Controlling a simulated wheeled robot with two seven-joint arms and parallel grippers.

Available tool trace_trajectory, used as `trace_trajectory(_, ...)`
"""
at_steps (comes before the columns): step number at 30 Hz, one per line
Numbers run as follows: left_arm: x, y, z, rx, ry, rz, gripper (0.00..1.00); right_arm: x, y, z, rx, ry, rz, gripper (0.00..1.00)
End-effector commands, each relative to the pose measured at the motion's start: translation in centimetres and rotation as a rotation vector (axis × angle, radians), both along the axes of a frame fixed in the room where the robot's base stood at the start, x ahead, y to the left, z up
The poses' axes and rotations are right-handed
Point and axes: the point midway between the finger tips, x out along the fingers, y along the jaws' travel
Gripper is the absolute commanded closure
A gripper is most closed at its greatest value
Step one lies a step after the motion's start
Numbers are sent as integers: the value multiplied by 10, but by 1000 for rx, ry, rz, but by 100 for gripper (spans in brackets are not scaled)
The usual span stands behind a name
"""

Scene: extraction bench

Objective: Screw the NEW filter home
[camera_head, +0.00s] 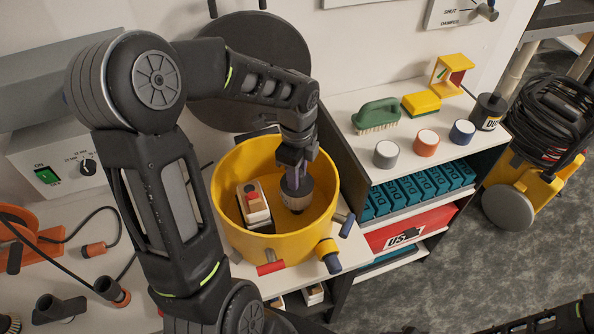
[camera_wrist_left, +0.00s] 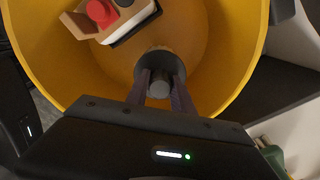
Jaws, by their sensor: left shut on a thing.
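My left gripper (camera_head: 297,166) reaches down into the yellow drum (camera_head: 229,163) from above. It is shut on the small grey knob (camera_wrist_left: 159,89) of a filter (camera_head: 296,190), one finger on each side. The filter has a dark grey top and a paler lower part, and it looks upright near the drum's floor. Its underside is hidden, so I cannot tell how it is seated. The wrist view shows its dark round top (camera_wrist_left: 154,62) ahead of the fingers. My right gripper is not in view.
A cream and brown block with a red knob (camera_head: 251,198) sits left of the filter inside the drum. The drum's wall surrounds my gripper. A dark upright panel (camera_head: 336,150) stands to the right. A shelf beyond holds a green brush (camera_head: 376,115) and several small pots.

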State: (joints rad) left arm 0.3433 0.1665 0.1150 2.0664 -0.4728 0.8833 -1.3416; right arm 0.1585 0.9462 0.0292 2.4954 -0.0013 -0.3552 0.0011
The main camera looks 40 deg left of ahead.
Motion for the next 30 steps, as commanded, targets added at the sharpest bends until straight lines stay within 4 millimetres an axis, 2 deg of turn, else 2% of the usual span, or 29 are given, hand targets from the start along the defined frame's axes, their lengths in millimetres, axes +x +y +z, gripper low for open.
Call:
trace_trajectory(2, 0, 0, 0, 0, 1, 1, 67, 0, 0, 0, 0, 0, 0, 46)
trace_trajectory(9, 0, 0, 0, 0, 0, 2, 47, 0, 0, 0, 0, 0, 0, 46)
trace_trajectory(19, 0, 0, 0, 0, 1, 3, 46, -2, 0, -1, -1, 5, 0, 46)
trace_trajectory(23, 1, 0, 12, 1, -4, 3, 46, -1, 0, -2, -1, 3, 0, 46)
trace_trajectory(30, 1, 0, 51, 1, -4, 3, 46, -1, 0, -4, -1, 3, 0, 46)
